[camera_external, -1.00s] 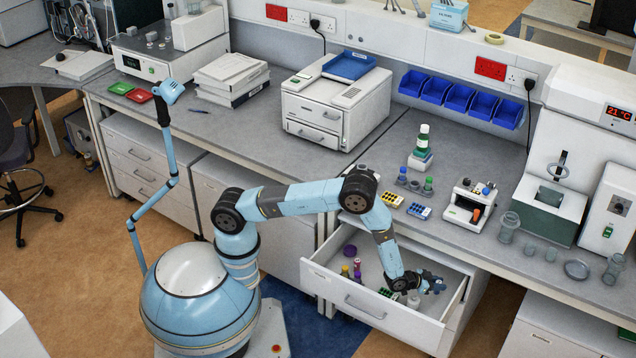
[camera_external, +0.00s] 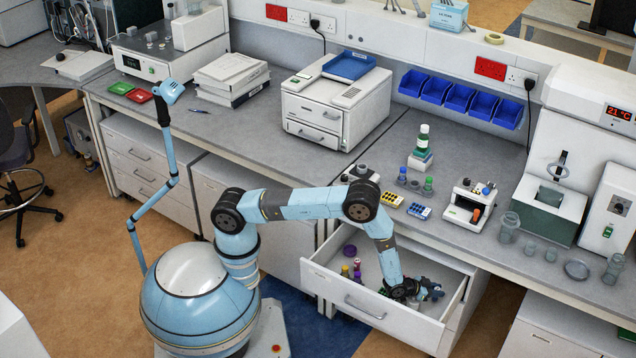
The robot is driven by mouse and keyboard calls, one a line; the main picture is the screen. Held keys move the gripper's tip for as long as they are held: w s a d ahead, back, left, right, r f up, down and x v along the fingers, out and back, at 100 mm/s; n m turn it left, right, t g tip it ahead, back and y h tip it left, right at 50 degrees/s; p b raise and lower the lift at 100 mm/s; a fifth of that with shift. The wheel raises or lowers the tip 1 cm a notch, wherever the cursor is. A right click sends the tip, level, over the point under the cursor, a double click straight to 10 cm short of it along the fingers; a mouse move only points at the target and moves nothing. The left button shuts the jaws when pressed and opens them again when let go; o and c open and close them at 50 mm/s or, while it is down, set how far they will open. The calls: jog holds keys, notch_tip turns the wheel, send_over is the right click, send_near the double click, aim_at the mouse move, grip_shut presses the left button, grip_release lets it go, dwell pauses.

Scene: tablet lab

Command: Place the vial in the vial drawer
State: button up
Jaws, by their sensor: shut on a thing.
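The open drawer (camera_external: 345,291) under the middle bench is pulled out and has a white front with a grey handle. Several small coloured vials (camera_external: 346,271), yellow, purple and red, stand in its left part, and a purple round thing (camera_external: 350,249) lies near its back left. My gripper (camera_external: 432,292) is low inside the right part of the drawer, below the rim of its front. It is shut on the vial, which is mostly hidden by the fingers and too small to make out.
The drawer's front and side walls stand close around my gripper.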

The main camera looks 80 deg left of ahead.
jog(key=o, duration=1)
jog(key=shift+o, duration=0.2)
